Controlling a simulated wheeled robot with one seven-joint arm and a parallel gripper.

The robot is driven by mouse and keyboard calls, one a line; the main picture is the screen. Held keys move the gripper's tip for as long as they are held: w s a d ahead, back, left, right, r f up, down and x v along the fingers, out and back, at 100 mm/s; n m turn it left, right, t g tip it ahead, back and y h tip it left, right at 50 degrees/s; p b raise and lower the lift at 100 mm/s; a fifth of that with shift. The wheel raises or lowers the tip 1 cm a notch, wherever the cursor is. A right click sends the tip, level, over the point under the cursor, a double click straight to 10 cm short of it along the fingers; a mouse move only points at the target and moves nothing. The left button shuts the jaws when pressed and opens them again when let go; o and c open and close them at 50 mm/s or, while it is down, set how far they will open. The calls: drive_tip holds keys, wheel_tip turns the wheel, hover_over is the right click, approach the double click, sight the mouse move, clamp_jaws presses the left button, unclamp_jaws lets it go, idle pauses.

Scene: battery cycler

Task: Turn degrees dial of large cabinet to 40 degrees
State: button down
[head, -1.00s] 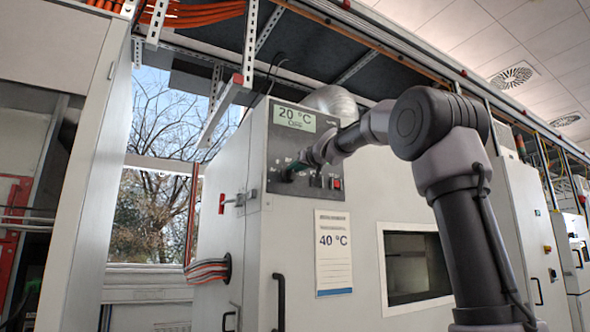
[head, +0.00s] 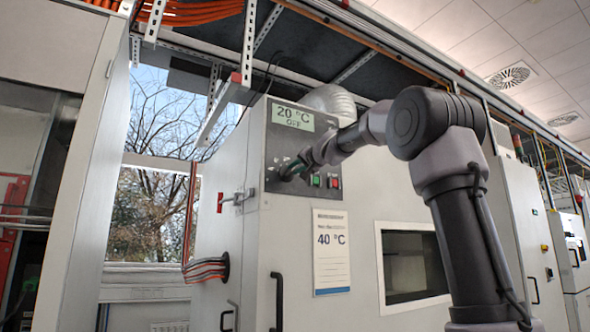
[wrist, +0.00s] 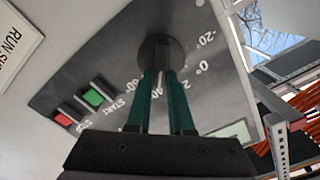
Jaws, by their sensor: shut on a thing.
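The large cabinet (head: 375,215) stands in the middle of the head view. Its dark control panel (head: 331,142) has a display (head: 293,118) reading 20 °C OFF. The degrees dial (wrist: 155,48) is a dark round knob in the wrist view, with white marks from -20° upwards around it. My gripper (wrist: 162,74) is shut on the dial, its two green fingers on either side of the raised grip. In the head view my gripper (head: 285,174) hides most of the dial. I cannot clearly read which mark the dial points to.
Green START (wrist: 93,97) and red STOP (wrist: 63,119) buttons sit beside the dial. A paper sign (head: 330,252) reading 40 °C hangs below the panel. Cable trays (head: 224,107) run overhead at left. A window (head: 406,266) is set in the cabinet front.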

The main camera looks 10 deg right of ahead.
idle(0.3)
drive_tip(key=c, duration=0.8)
unclamp_jaws()
drive_tip(key=v, duration=1)
drive_tip(key=shift+s+d, duration=0.15)
drive_tip(key=shift+s, duration=0.25)
drive_tip(key=s+f+g+h, duration=0.1)
drive_tip(key=s+f+g, duration=0.2)
drive_tip(key=s+f, duration=0.6)
drive_tip(key=s+d+f+g+h, duration=0.1)
drive_tip(key=s+f+g, duration=0.2)
drive_tip(key=s+f, duration=0.7)
drive_tip(key=s+f+g+h, duration=0.1)
drive_tip(key=s+f+g, duration=0.3)
drive_tip(key=s+f, duration=0.6)
wheel_tip(320, 180, down, 11)
drive_tip(key=shift+s+d+f+h, duration=0.15)
drive_tip(key=shift+s+f+h, duration=0.05)
drive_tip(key=shift+s+h, duration=0.1)
